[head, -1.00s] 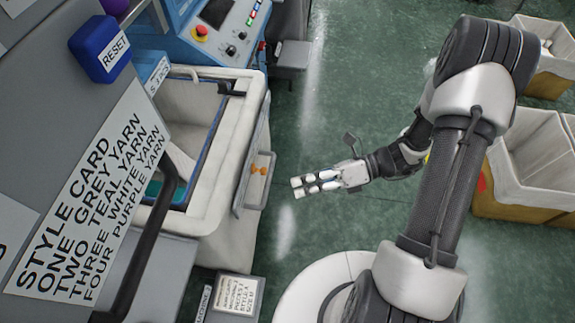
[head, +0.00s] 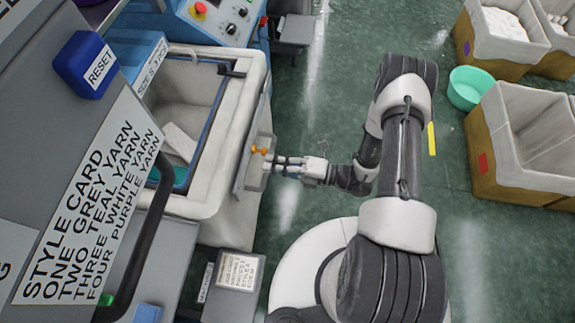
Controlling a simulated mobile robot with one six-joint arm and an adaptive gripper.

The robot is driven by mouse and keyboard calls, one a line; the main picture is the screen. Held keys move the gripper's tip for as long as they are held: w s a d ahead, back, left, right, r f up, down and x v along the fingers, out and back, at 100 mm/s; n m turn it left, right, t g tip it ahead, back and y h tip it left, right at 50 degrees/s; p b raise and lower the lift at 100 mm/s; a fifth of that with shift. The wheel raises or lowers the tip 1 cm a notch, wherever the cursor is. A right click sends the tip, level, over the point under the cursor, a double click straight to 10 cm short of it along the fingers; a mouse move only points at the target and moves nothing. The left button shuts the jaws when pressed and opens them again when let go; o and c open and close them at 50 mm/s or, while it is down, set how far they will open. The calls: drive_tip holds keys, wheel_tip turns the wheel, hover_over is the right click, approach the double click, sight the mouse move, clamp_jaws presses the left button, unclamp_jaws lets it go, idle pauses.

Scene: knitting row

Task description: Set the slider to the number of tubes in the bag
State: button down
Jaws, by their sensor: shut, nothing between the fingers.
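The orange slider knob (head: 259,150) sits on a grey upright plate (head: 248,176) on the right side of the white canvas bag (head: 236,130). The bag is open at the top with a blue inner rim. Inside it I see a white piece (head: 180,143) and a bit of teal (head: 181,177) low down; the rest of the inside is hidden, and I cannot count tubes. My gripper (head: 277,164) is shut and empty, its fingertips just right of and slightly below the knob. I cannot tell whether they touch the plate or knob.
A style card (head: 95,200) lists yarn colours and numbers, beside a blue RESET block (head: 91,65). A black bar (head: 143,230) runs near the card. Crates (head: 525,135) and a green tub (head: 470,88) stand at the right. Green floor is clear between.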

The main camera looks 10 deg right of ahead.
drive_tip(key=shift+s+a+r, duration=0.1)
drive_tip(key=shift+a+r, duration=0.25)
drive_tip(key=shift+a, duration=0.45)
drive_tip(key=shift+w, duration=0.7)
drive_tip(key=shift+s+a, duration=0.1)
drive_tip(key=shift+s, duration=0.55)
drive_tip(key=v, duration=0.6)
drive_tip(key=shift+f+b, duration=0.35)
drive_tip(key=shift+b, duration=0.1)
drive_tip(key=shift+s, duration=0.1)
